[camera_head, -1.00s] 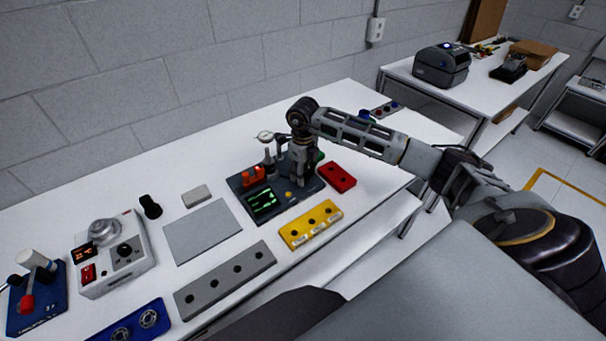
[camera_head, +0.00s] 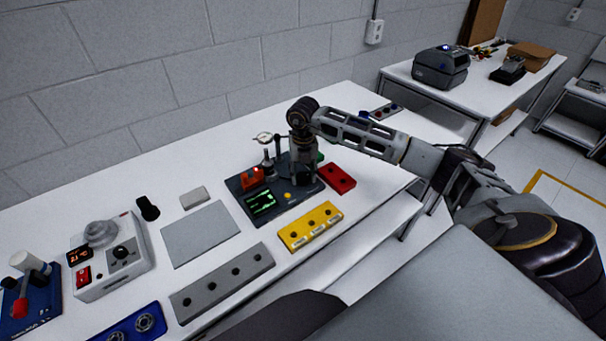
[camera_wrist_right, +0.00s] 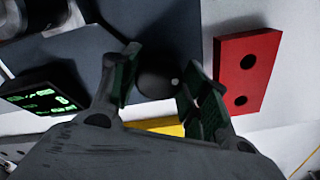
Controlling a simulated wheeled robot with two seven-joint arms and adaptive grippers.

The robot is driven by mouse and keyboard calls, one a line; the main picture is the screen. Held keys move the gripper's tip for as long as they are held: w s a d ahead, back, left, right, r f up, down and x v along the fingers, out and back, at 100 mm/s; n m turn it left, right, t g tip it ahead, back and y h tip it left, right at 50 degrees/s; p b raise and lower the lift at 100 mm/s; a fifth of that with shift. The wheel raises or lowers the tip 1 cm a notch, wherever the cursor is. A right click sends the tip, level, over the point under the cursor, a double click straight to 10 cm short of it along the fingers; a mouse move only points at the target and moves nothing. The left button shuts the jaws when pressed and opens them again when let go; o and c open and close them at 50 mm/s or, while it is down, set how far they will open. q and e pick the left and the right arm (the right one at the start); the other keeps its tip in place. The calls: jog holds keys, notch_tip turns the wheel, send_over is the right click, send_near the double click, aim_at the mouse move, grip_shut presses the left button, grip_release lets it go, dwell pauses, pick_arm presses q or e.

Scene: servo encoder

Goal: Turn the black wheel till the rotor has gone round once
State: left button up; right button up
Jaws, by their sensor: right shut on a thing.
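The servo encoder unit is a dark base (camera_head: 282,213) on the white bench, with a green-lit display (camera_head: 261,202), an orange-red block (camera_head: 252,178) and a small round dial on a post (camera_head: 265,140). My right gripper (camera_head: 303,181) reaches down over its right end. In the right wrist view, the black wheel (camera_wrist_right: 155,82) with a pale dot sits between the two fingers of my right gripper (camera_wrist_right: 159,73), which is shut on it. In the head view the gripper hides the wheel. I cannot make out the rotor clearly. My left gripper is not in view.
A red block (camera_head: 337,178) stands close to the right of the unit, and a yellow block (camera_head: 311,228) in front. A grey plate (camera_head: 200,234), a grey holed strip (camera_head: 222,283) and a white control box (camera_head: 118,258) lie to the left.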

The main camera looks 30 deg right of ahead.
aim_at(304, 175)
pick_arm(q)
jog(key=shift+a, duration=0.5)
pick_arm(e)
jog(key=shift+m, duration=0.8)
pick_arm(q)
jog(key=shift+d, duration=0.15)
pick_arm(e)
jog(key=shift+r, duration=0.1)
jog(key=o, duration=1)
jog(key=shift+r, duration=0.65)
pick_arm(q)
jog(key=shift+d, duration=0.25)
pick_arm(e)
notch_tip(304, 175, up, 11)
jog(key=shift+f, duration=0.2)
jog(key=shift+f, duration=0.1)
